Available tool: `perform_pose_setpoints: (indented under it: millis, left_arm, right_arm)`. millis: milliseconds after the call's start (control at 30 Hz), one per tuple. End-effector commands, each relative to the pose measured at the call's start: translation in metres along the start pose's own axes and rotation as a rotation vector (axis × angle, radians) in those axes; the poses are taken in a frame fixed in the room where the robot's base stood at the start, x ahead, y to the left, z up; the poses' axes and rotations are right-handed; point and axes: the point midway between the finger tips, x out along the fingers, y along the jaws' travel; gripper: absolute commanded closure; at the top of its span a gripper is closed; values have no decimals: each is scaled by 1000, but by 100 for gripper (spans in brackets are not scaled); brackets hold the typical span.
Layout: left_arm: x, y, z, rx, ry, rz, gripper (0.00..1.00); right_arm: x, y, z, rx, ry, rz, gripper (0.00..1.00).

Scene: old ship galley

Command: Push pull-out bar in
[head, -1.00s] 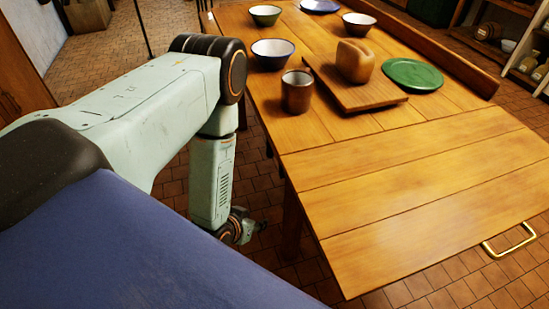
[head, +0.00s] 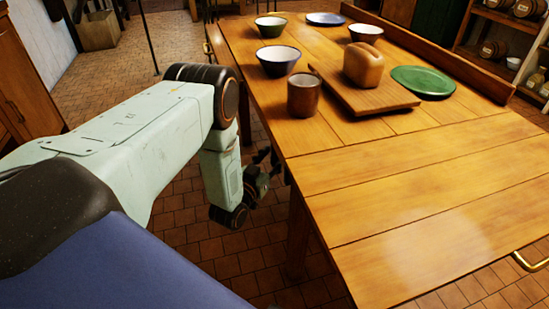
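The wooden table (head: 420,160) fills the right of the head view, with a plain plank section at its near end. A brass handle (head: 532,262) is at the near end's lower right, partly cut off by the picture edge. I cannot clearly make out a pull-out bar; the table's underside is mostly hidden by its top. My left gripper (head: 264,172) is low beside the table's left edge, its dark fingers pointing up and toward the table. The fingers are small and dark, so their opening and any contact are unclear. My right gripper is out of view.
On the table are a brown cup (head: 304,95), several bowls, a bread loaf (head: 363,65) on a board (head: 385,100) and a green plate (head: 423,81). A table leg (head: 298,235) stands near my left gripper. Open tiled floor (head: 190,215) lies left of the table.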

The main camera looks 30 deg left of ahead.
Motion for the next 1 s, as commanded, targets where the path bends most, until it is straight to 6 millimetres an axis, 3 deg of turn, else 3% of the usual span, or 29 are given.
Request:
perform_pose_setpoints:
  millis: [133, 433, 900, 1000]
  left_arm:
    - [11, 0, 0, -1, 1, 0, 56]
    - [13, 0, 0, -1, -1, -1, 56]
    - [13, 0, 0, -1, -2, -1, 96]
    - [13, 0, 0, -1, -2, -1, 100]
  right_arm:
    - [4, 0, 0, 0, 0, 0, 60]
    - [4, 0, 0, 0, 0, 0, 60]
    - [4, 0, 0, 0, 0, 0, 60]
    - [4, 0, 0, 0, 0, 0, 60]
